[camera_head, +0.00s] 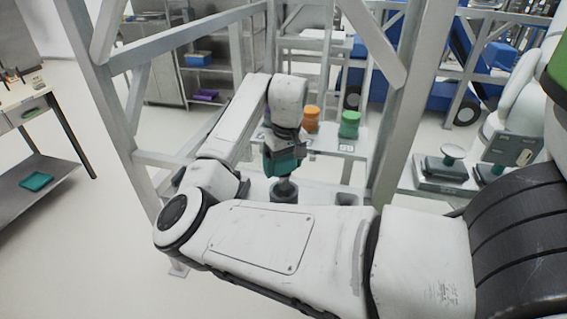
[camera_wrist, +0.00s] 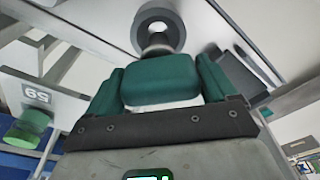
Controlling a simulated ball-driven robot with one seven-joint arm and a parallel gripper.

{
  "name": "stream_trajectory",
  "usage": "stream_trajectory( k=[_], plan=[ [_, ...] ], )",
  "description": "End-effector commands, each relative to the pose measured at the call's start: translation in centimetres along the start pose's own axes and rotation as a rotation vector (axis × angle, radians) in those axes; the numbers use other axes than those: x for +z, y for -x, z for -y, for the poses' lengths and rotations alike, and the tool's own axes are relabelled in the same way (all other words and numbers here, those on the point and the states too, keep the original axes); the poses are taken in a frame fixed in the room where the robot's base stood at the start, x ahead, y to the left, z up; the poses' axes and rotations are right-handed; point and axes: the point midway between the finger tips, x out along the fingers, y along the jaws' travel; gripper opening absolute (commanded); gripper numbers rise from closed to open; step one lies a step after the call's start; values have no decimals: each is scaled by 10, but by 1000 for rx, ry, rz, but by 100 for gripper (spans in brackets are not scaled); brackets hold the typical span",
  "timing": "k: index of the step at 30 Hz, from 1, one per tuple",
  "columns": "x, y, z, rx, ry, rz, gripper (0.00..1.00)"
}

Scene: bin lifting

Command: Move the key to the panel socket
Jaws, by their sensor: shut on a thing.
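The key has a teal block head (camera_wrist: 160,82) and a grey metal stem (camera_wrist: 156,42) in the wrist view. My gripper (camera_wrist: 160,88) is shut on the head, with a teal finger on each side. In the head view my gripper (camera_head: 283,160) points down and the key's stem (camera_head: 284,185) shows below it. A dark grey round socket (camera_head: 284,197) is directly beneath. In the wrist view the socket (camera_wrist: 178,34) is a ring, and the stem overlaps its opening. I cannot tell whether the tip is inside; the ring and my gripper hide it.
An orange cylinder (camera_head: 311,116) and a green cylinder (camera_head: 349,124) stand on a shelf behind my gripper. Metal frame posts (camera_head: 390,130) rise on both sides. A dark open-topped part (camera_wrist: 236,72) sits right of the socket. A side table (camera_head: 30,102) is far left.

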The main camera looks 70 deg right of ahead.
Motion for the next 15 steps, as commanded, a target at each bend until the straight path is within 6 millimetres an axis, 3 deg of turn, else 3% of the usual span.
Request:
stream_trajectory(
  k=[15],
  plan=[
    [1, -5, 0, 1, 0, 0, 46]
  ],
)
